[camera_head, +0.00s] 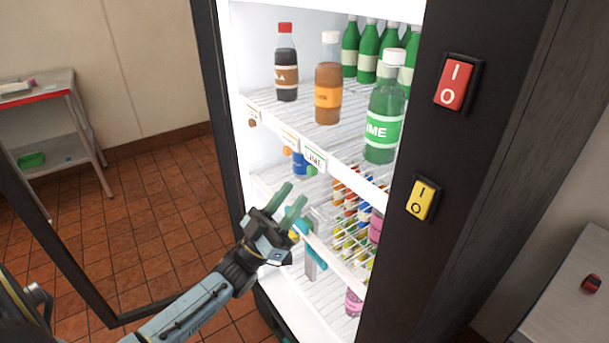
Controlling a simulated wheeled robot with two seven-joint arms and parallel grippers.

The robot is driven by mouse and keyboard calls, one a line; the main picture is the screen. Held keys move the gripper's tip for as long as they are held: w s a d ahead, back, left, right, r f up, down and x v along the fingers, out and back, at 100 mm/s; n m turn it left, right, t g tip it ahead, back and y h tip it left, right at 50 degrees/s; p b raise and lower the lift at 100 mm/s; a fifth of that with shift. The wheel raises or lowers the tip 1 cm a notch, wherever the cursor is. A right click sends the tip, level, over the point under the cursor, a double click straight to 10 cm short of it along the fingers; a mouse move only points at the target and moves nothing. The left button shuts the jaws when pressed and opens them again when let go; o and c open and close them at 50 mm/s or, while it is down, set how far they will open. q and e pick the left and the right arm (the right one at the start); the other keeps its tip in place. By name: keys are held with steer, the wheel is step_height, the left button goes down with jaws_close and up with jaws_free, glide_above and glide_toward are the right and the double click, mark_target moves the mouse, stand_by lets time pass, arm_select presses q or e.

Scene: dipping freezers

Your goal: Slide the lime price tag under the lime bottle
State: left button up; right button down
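The lime price tag (314,157) is on the front edge of the upper shelf, left of the spot below the lime bottle. The lime bottle (382,128) is green with a white cap and stands upright at the right of that shelf. My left gripper (290,197) is in front of the freezer, below and left of the lime tag. Its two green fingers are apart with nothing between them, and it does not appear to touch the tag. My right gripper is not in view.
A cola bottle (286,68) and an orange bottle (328,85) stand left of the lime bottle. Their tags, cola (253,113) and orange (289,138), sit further left along the edge. The dark frame with a red switch (454,83) bounds the right. Lower shelves hold several items.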

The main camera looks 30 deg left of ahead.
mark_target(309, 174)
arm_select(q)
steer(key=x, duration=0.5)
steer(key=shift+w+r+p, duration=0.1)
steer(key=shift+p, duration=0.25)
jaws_close()
